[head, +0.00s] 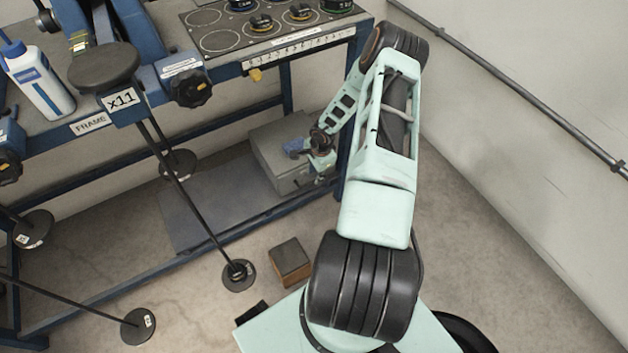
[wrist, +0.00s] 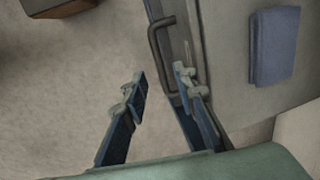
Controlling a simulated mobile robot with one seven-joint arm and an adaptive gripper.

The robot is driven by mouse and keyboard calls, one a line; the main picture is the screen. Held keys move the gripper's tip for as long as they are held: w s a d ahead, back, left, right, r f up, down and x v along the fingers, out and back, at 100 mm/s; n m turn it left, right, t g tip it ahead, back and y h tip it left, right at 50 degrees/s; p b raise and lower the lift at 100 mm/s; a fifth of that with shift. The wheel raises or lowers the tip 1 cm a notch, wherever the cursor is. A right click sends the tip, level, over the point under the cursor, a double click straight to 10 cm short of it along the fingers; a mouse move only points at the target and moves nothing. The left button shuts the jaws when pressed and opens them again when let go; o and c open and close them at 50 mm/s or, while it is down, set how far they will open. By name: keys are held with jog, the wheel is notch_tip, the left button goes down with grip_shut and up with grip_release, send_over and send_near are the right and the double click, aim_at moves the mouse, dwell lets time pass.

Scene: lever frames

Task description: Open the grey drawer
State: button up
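The grey drawer unit (head: 266,148) stands on the low shelf under the bench, at the head view's centre. In the wrist view its grey top (wrist: 228,70) fills the right side, with the drawer front (wrist: 182,22) along its left edge. A dark bar handle (wrist: 158,45) sticks out from that front. My gripper (wrist: 162,82) is open, its two fingers apart. The fingertips are at the handle's lower end, one on the outer side and one seemingly between bar and front. Contact cannot be told. In the head view my gripper (head: 322,158) is small beside the unit.
A blue block (wrist: 275,45) lies on top of the unit. A blue bench leg (head: 352,160) stands close to my forearm. A brown box (head: 290,262) sits on the floor near my base. Levers with round weights (head: 238,274) stand at left. Floor at right is clear.

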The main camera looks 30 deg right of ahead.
jog(key=shift+w+f+b, duration=0.2)
jog(key=shift+f+b, duration=0.05)
jog(key=shift+f, duration=0.65)
jog(key=shift+w+f+b, duration=0.2)
jog(key=shift+f, duration=0.7)
grip_shut()
